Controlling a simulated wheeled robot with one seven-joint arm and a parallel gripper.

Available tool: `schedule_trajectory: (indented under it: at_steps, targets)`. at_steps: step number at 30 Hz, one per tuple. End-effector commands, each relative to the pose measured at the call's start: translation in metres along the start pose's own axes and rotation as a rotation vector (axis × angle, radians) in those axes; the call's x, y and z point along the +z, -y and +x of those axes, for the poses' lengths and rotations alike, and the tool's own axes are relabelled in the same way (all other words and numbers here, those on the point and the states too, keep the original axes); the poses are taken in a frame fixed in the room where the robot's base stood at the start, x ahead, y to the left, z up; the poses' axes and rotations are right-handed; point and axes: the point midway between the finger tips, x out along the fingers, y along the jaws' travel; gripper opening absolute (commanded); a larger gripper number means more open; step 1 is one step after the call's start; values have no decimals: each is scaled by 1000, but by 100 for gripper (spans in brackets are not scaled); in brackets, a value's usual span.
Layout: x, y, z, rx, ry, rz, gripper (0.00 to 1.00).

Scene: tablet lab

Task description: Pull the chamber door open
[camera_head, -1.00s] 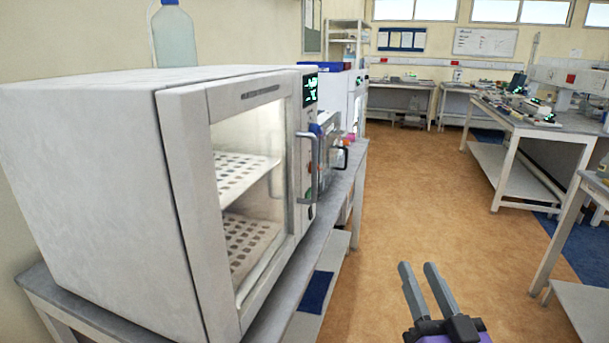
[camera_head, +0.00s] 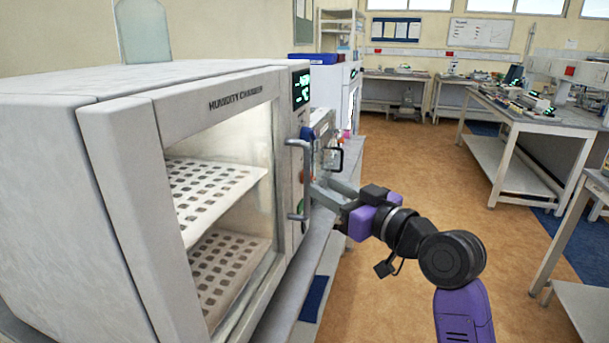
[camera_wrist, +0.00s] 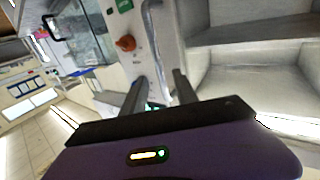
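The humidity chamber (camera_head: 60,170) is a white box at the left in the head view, with a glass-fronted door (camera_head: 120,160) that looks shut. Its vertical grey handle (camera_head: 306,160) stands on the door's right side. My gripper (camera_head: 320,186) is at the handle's lower half, fingers pointing left at it. In the wrist view my gripper (camera_wrist: 158,76) has its two fingers apart, and a curved grey bar that looks like the handle (camera_wrist: 147,22) shows between their lines. Whether the fingers touch it I cannot tell.
The chamber stands on a grey bench with other instruments (camera_head: 325,135) beyond it. The orange floor (camera_head: 410,180) to the right is open, with benches (camera_head: 500,165) farther right.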

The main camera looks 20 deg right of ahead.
Motion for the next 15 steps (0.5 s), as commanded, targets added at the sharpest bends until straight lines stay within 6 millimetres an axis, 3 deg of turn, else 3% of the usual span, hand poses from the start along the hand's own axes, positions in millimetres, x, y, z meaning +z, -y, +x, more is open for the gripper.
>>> schedule_trajectory:
  at_steps: [9, 15]
  targets:
    - [-2, 0, 47, 0, -1, -1, 35]
    - [-2, 0, 67, 1, -1, -1, 35]
